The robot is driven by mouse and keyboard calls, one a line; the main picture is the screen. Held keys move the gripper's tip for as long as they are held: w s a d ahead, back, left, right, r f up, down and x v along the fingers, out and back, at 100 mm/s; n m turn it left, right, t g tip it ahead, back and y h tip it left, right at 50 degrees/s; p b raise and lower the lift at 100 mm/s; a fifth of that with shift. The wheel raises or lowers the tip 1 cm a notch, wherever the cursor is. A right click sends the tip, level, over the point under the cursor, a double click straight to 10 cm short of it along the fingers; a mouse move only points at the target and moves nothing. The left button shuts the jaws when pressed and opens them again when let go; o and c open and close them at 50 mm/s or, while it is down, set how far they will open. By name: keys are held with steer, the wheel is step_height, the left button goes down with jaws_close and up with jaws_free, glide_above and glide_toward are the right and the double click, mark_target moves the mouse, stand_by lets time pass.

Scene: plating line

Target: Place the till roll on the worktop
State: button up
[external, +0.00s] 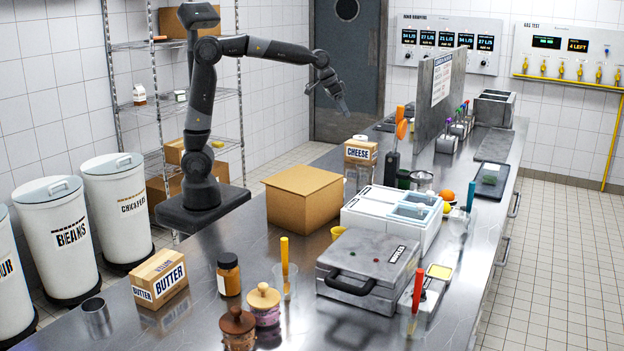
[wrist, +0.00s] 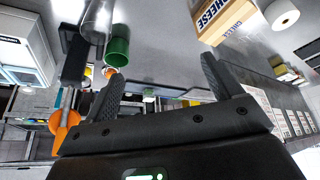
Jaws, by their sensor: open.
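The till roll appears to be the white roll (wrist: 283,15) at the top right of the wrist view, beside the cheese carton (wrist: 222,18).
A cardboard box (external: 303,198), a white container unit (external: 392,215) and a waffle iron (external: 368,265) crowd the middle of the worktop. A grey upright panel (external: 440,90) stands behind. A green cup (wrist: 118,48) and utensils show at left in the wrist view. The front left worktop has bare room.

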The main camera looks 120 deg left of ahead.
steer(key=s+d+m+t+h, duration=0.15)
steer(key=s+d, duration=0.25)
steer(key=d, duration=0.8)
steer(key=s+d+m, duration=0.3)
steer(key=s+d, duration=0.1)
steer(key=d, duration=0.7)
steer(key=s+d+f+m+h, duration=0.1)
steer(key=s+d+f+m, duration=0.2)
steer(key=s+d+f, duration=0.3)
steer(key=s+d, duration=0.5)
steer(key=shift+s+f+m, duration=0.15)
steer(key=shift+s+m, duration=0.2)
steer(key=shift+s, duration=0.05)
